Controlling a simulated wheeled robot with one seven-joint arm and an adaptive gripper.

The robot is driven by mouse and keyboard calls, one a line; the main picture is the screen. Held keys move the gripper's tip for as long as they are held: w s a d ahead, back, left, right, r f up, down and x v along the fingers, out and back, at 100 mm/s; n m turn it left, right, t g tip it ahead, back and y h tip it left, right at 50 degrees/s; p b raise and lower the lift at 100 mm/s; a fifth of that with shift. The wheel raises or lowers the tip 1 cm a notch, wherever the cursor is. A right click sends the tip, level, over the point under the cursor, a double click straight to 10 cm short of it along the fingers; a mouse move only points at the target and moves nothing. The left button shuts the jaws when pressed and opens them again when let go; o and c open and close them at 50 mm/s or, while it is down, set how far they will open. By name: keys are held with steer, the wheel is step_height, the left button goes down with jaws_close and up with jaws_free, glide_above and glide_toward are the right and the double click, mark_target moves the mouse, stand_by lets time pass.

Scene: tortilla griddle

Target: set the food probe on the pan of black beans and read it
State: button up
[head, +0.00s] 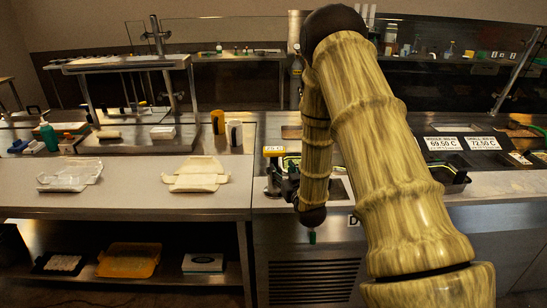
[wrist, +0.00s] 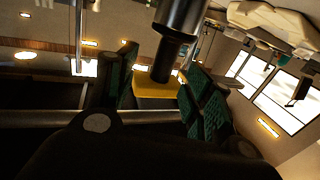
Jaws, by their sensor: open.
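The food probe (head: 273,152) shows in the head view as a yellow head with a small display, at the left end of the counter right of centre. My gripper (head: 287,183) is low beside it, partly hidden by my own arm. In the wrist view, my gripper (wrist: 160,88) has its green-padded fingers apart, with the yellow probe head (wrist: 157,88) showing between them. A dark cylinder stands in front of the yellow part. I cannot tell whether the pads touch it. I cannot make out the pan of black beans; my arm covers much of the counter.
Two white readout signs, 69.50 C (head: 443,143) and 72.50 C (head: 483,143), stand on the right counter. A dark pan edge (head: 456,182) shows beside my arm. A yellow bin (head: 129,261) sits on the shelf below.

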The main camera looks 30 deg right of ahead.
mark_target(276, 163)
steer(key=shift+x, duration=0.95)
steer(key=shift+w+r+p, duration=0.2)
steer(key=shift+w+p, duration=0.35)
steer(key=shift+p, duration=0.2)
steer(key=p+x, duration=0.1)
steer(key=x, duration=0.2)
steer(key=shift+a+p, duration=0.25)
steer(key=shift+p, duration=0.15)
steer(key=shift+w+d+f, duration=0.15)
steer(key=shift+w, duration=0.45)
steer(key=shift+c, duration=0.2)
jaws_close()
